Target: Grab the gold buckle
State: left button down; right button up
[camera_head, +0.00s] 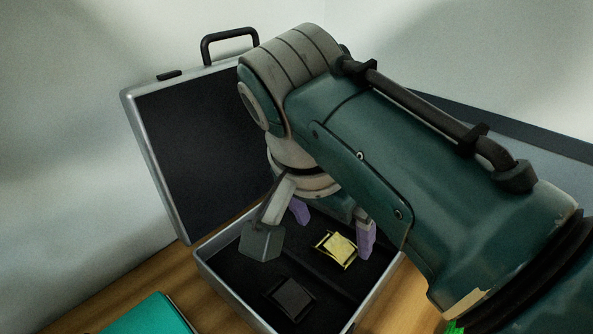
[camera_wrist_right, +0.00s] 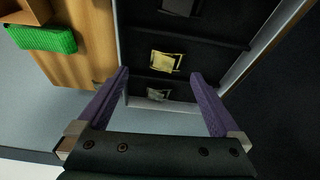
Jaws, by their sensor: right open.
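The gold buckle (camera_head: 336,250) lies in the dark bed of an open silver-edged case (camera_head: 235,294). It also shows in the right wrist view (camera_wrist_right: 166,61). My right gripper (camera_head: 333,225) is open and empty, its purple fingers pointing down into the case near the gold buckle. In the right wrist view the fingertips (camera_wrist_right: 158,73) stand apart on either side of the buckle row, with the gold buckle slightly beyond them. I cannot tell the height gap. My left gripper is not in view.
A black buckle (camera_head: 290,297) lies nearer the front. A duller buckle (camera_wrist_right: 158,94) lies on the other side, seen only in the wrist view. Dark dividers separate them. The raised lid (camera_head: 205,140) stands behind at left. A teal box (camera_head: 150,316) sits on the wooden table outside.

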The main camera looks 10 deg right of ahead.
jog(key=w, duration=0.1)
jog(key=b, duration=0.2)
send_over(336, 243)
jog(key=s+a, duration=0.2)
notch_tip(336, 243, down, 3)
jog(key=shift+w+d+f+m+h, duration=0.1)
jog(key=shift+f+m+h, duration=0.05)
jog(key=shift+m+h, duration=0.2)
pick_arm(q)
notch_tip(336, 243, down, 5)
jog(key=b, duration=0.3)
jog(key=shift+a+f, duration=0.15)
pick_arm(e)
jog(key=x, duration=0.5)
jog(key=shift+w+f, duration=0.15)
jog(key=shift+w, duration=0.05)
jog(key=shift+c, duration=0.2)
jog(key=c, duration=1.2)
